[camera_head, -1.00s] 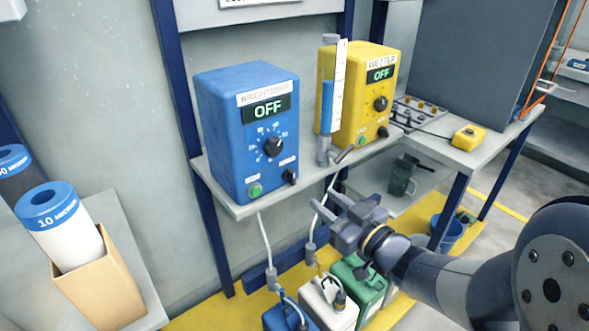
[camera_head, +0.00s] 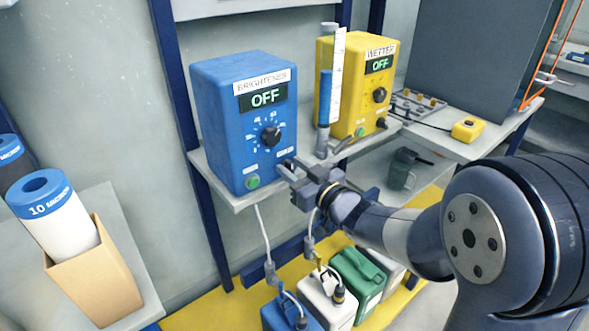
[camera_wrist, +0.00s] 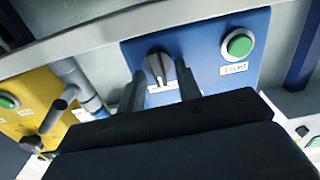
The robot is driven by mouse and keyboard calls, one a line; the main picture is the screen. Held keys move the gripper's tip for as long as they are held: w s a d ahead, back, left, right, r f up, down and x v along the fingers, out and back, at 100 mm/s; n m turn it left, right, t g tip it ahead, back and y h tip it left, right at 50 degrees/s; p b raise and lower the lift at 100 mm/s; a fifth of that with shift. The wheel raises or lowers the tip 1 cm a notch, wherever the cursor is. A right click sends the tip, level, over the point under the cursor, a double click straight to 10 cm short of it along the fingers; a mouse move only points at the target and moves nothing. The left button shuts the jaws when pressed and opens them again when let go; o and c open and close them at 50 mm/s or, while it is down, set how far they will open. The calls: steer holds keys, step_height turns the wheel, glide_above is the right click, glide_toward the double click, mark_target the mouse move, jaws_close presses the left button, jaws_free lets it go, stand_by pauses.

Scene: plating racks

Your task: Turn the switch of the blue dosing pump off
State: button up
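The blue dosing pump (camera_head: 230,120) stands on a shelf; its label reads BRIGHTENER and its display reads OFF. It has a black dial (camera_head: 271,136) and a green button (camera_head: 253,182), also in the wrist view (camera_wrist: 240,44). Its small black switch (camera_wrist: 158,65) shows in the wrist view, where the pump looks upside down. My gripper (camera_head: 287,172) is at the lower right of the pump's front and hides the switch in the head view. In the wrist view my gripper (camera_wrist: 162,82) is open, one finger on each side of the switch. I cannot tell whether they touch it.
A yellow pump (camera_head: 362,105) labelled WETTER, display OFF, stands to the right. A grey fitting with a clear measuring tube (camera_head: 337,75) stands between the pumps, close to my gripper. The shelf edge (camera_head: 235,204) and a white hose (camera_head: 263,232) are below.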

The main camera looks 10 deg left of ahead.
steer(key=shift+c, duration=0.3)
jaws_close()
steer(key=shift+f+n+b, duration=0.1)
steer(key=shift+n+b, duration=0.2)
steer(key=shift+b, duration=0.05)
steer(key=n+b, duration=0.2)
steer(key=shift+s+a+f+n, duration=0.1)
steer(key=shift+s+n, duration=0.05)
steer(key=shift+n, duration=0.15)
steer(key=shift+n+b, duration=1.3)
steer(key=shift+n, duration=0.2)
steer(key=shift+o, duration=0.3)
jaws_free()
